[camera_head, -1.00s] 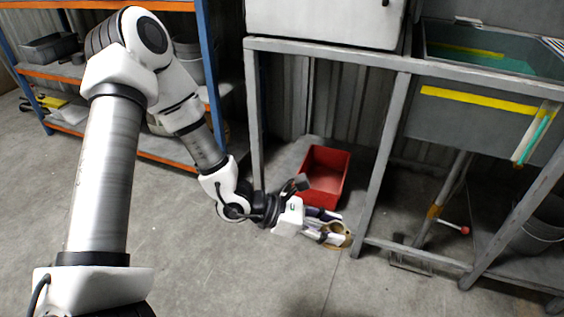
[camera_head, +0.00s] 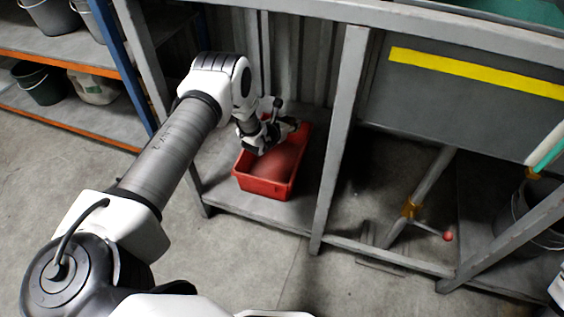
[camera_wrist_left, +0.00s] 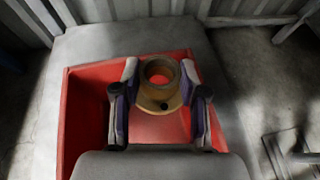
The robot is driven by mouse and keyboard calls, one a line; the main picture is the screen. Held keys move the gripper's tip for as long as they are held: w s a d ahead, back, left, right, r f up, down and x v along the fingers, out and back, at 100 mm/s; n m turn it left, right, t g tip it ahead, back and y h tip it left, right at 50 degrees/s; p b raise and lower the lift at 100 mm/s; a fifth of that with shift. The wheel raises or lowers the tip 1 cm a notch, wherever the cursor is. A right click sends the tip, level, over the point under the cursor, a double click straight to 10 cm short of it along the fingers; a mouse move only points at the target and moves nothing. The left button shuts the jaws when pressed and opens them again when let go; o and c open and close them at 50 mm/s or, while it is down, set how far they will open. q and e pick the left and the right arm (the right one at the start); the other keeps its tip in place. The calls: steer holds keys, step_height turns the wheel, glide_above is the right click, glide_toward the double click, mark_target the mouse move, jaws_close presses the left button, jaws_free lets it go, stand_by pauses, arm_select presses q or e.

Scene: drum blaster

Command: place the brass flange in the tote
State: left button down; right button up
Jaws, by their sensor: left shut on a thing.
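The red tote (camera_head: 262,187) stands on the low grey shelf of the metal bench, in the middle of the head view. My left gripper (camera_head: 284,128) is over the tote's far part, angled down. In the left wrist view my left gripper (camera_wrist_left: 159,80) is shut on the brass flange (camera_wrist_left: 158,102), a ring with a central hole, one finger on each side. The tote's red floor shows through the hole and around the flange, and the tote's wall (camera_wrist_left: 80,120) shows at the left. In the head view the flange is hidden by the gripper.
Grey bench legs (camera_head: 340,130) stand right of the tote, and the bench's top rail (camera_head: 400,18) runs above. Orange-edged shelving (camera_head: 60,62) with buckets is at the left. A grey bucket (camera_head: 530,215) stands at the right. The floor in front is clear.

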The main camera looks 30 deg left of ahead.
arm_select(q)
steer(key=shift+y, duration=0.3)
steer(key=f+b, duration=0.1)
steer(key=f, duration=0.2)
steer(key=f+b, duration=0.2)
steer(key=f, duration=0.2)
steer(key=w+f+b, duration=0.1)
steer(key=f+b, duration=0.1)
steer(key=f, duration=0.1)
steer(key=shift+a+f, duration=0.2)
steer(key=shift+f, duration=0.05)
steer(key=shift+r, duration=0.2)
steer(key=shift+f+b, duration=0.65)
steer(key=c, duration=0.6)
jaws_free()
steer(key=shift+c, duration=0.2)
